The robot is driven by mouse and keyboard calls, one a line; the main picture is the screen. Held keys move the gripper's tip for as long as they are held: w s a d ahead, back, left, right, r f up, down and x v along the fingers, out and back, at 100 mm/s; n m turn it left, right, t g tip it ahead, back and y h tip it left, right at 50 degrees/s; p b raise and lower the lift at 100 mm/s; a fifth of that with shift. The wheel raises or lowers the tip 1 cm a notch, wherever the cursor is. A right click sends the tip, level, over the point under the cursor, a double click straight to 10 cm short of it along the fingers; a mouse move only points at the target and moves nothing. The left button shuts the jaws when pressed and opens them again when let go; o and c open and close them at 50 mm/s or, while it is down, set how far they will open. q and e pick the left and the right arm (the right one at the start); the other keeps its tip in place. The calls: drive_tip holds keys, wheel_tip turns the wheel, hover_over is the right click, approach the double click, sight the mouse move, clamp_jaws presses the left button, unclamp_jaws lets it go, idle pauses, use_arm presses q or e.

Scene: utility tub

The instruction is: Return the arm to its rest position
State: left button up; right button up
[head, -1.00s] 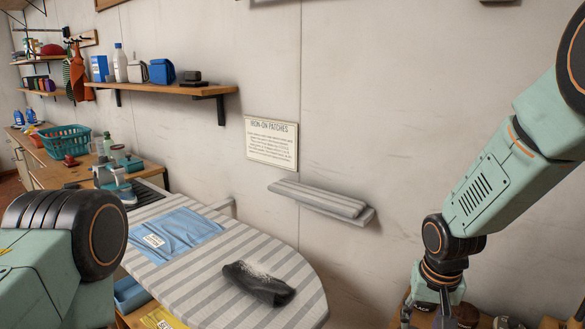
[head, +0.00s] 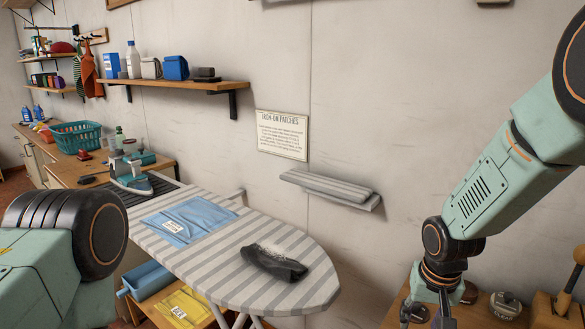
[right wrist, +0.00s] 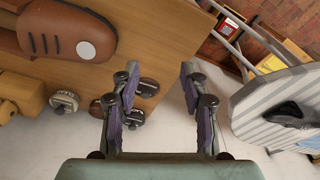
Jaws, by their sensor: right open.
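My right arm comes in from the right in the head view, with its gripper (head: 428,315) low in the picture, partly cut off by the bottom edge. In the right wrist view the gripper (right wrist: 158,95) is open and empty, its two fingers wide apart. It is in the air between a wooden surface on the left and the striped ironing board (right wrist: 250,115) on the right. My left arm shows only as a joint at the left of the head view; its gripper is out of view.
The ironing board (head: 225,280) holds a blue cloth (head: 190,219) and a dark grey item (head: 273,265). An iron (head: 130,175) stands at its far left end. Small dark-and-silver round items (right wrist: 64,101) and a brown shoe-like object (right wrist: 70,32) are on the wooden top (right wrist: 150,45).

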drive_tip(key=s+a+f+n+g, duration=0.1)
drive_tip(key=s+a+f, duration=0.1)
drive_tip(key=s+f, duration=1.2)
drive_tip(key=s+f+n, duration=0.1)
drive_tip(key=s+f, duration=0.3)
drive_tip(key=s, duration=1.4)
use_arm(q)
wheel_tip(320, 180, down, 8)
drive_tip(key=b, duration=0.8)
use_arm(e)
wheel_tip(320, 180, down, 8)
drive_tip(key=shift+s+g, duration=0.25)
drive_tip(key=shift+g, duration=0.15)
drive_tip(key=shift+s+a, duration=0.1)
drive_tip(key=shift+a, duration=0.05)
use_arm(q)
drive_tip(key=shift+s+r, duration=0.1)
use_arm(e)
drive_tip(key=shift+y, duration=0.3)
drive_tip(key=shift+c, duration=0.7)
use_arm(q)
drive_tip(key=shift+w+d, duration=0.1)
drive_tip(key=shift+w, duration=0.15)
